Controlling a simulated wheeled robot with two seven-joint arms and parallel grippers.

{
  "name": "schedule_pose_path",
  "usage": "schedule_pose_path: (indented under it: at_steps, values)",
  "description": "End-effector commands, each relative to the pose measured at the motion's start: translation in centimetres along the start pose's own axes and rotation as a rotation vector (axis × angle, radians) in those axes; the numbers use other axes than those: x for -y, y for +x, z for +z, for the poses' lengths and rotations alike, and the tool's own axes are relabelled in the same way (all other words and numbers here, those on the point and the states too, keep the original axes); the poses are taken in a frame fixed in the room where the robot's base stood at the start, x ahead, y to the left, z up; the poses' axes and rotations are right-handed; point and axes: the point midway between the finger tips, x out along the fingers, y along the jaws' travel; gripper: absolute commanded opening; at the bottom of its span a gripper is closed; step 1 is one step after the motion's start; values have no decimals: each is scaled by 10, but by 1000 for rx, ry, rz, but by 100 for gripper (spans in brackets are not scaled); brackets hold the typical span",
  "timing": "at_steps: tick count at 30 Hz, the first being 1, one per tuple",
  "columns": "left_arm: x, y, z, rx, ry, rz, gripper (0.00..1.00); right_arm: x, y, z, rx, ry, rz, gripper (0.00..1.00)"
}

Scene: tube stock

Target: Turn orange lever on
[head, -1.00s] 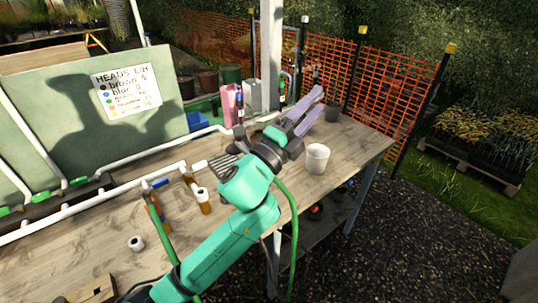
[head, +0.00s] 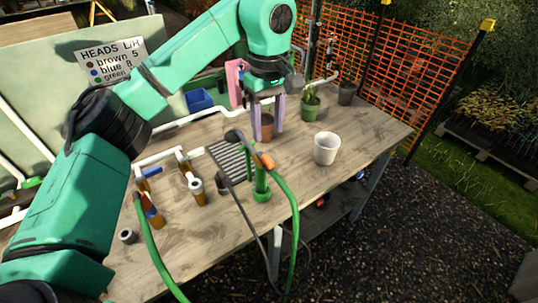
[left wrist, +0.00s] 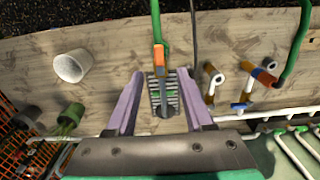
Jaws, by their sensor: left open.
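The orange lever (head: 265,160) sits on the green hose fitting, beside a dark round spray head (head: 234,137), above a slatted grey grate (head: 230,158). In the left wrist view the orange lever (left wrist: 158,58) points along the hose line, between and just beyond my fingertips. My left gripper (head: 267,118) points down with its two lilac fingers apart and empty. It is above the table, behind the lever in the head view, and no contact with the lever shows. In the left wrist view the left gripper (left wrist: 159,76) straddles the grate and spray head. My right gripper is not in view.
A white pot (head: 326,149) stands right of the lever. White pipes with blue-handled valves (head: 152,172) are at left. A green hose (head: 290,205) hangs over the table's front edge.

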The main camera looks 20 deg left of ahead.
Motion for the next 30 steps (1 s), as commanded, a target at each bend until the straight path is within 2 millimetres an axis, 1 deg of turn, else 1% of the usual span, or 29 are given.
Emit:
schedule_pose_path:
  at_steps: [1, 6, 10, 14, 20, 21, 23, 24, 25, 30]
  values:
    - [1, 12, 0, 2, -1, -3, 52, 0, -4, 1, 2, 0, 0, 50]
    - [1, 55, 1, 3, 0, -3, 52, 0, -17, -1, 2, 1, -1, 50]
    - [0, 78, 1, 3, -1, 0, 52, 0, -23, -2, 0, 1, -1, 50]
    - [0, 90, 1, 2, 1, 2, 52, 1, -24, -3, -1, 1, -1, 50]
    - [-1, 92, 1, 1, 0, 4, 52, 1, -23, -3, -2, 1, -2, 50]
    - [-1, 91, 1, 1, 0, 4, 45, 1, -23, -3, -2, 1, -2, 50]
    - [-1, 91, 1, 1, 0, 4, 22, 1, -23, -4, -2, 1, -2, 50]
    - [-1, 91, 1, 1, 0, 4, 7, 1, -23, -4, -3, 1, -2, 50]
    - [-1, 91, 1, 1, 0, 4, 0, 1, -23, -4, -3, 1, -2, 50]
    - [-1, 91, 1, 1, -1, 4, 0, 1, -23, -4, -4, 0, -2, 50]
